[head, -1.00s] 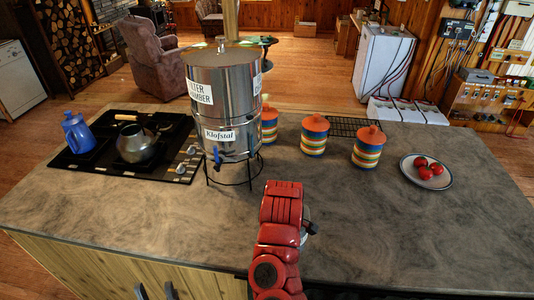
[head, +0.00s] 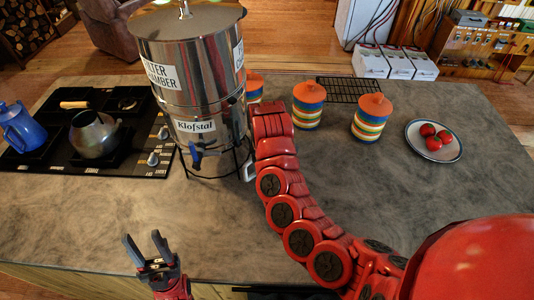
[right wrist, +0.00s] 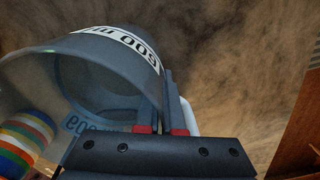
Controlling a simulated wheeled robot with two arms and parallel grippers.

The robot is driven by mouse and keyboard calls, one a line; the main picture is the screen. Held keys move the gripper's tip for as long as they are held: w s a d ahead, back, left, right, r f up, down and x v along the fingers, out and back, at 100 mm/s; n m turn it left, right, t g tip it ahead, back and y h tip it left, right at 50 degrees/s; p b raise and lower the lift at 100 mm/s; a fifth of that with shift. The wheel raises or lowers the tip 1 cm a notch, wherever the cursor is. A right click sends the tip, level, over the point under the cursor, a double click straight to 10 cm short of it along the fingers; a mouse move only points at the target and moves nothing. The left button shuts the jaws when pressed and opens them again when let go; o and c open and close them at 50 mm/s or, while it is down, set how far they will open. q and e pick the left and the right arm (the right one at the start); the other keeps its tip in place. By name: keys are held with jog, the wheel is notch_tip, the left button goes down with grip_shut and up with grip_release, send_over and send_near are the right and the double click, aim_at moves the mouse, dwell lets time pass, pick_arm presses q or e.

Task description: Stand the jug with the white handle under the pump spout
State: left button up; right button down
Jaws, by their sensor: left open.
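The jug (right wrist: 90,75) is clear grey with a "600 ml" band and fills the left of the right wrist view. Its white handle (right wrist: 189,115) is beside the dark fingers of my right gripper (right wrist: 164,115), which look closed on it at the handle side. In the head view a small white part (head: 249,172) shows beside the filter stand; my red right arm hides the rest. The steel filter (head: 195,90) has a tap with a blue lever (head: 196,158); I see no separate pump. My left gripper (head: 149,252) is open and empty at the counter's front edge.
A stove (head: 150,165) with a blue pot (head: 22,128) and a kettle (head: 95,135) is at left. Striped canisters (head: 371,120) stand behind my right arm. A plate (head: 411,139) of tomatoes is at right. The counter front left of centre is clear.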

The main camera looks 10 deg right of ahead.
jog(key=w+b, duration=0.1)
jog(key=b, duration=0.1)
jog(key=w+d+f+b, duration=0.1)
jog(key=w+b, duration=0.1)
jog(key=shift+d+b, duration=0.2)
jog(key=shift+b, duration=0.2)
jog(key=shift+w+d+r+p, duration=0.15)
jog(key=shift+w+p, duration=0.2)
jog(key=shift+w, duration=0.25)
jog(key=shift+w+d+r+p, duration=0.15)
jog(key=shift+w+p, duration=0.2)
jog(key=shift+w, duration=0.2)
jog(key=shift+w+d+f+b, duration=0.2)
jog(key=shift+w+b, duration=0.1)
jog(key=shift+w, duration=0.3)
jog(key=shift+w+d+f+b, duration=0.1)
jog(key=shift+w+d+b, duration=0.15)
jog(key=shift+w, duration=0.3)
jog(key=shift+w+d+f+b, duration=0.2)
jog(key=shift+w+d+b, duration=0.1)
jog(key=shift+w+b, duration=0.25)
jog(key=shift+w+d+r+b, duration=0.1)
jog(key=shift+w+b, duration=0.5)
jog(key=shift+w, duration=0.25)
notch_tip(320, 180, down, 2)
jog(key=p, duration=0.2)
jog(key=shift+f+p, duration=0.25)
jog(key=shift+p, duration=0.15)
jog(key=shift+s+f, duration=0.1)
jog(key=shift+f, duration=0.35)
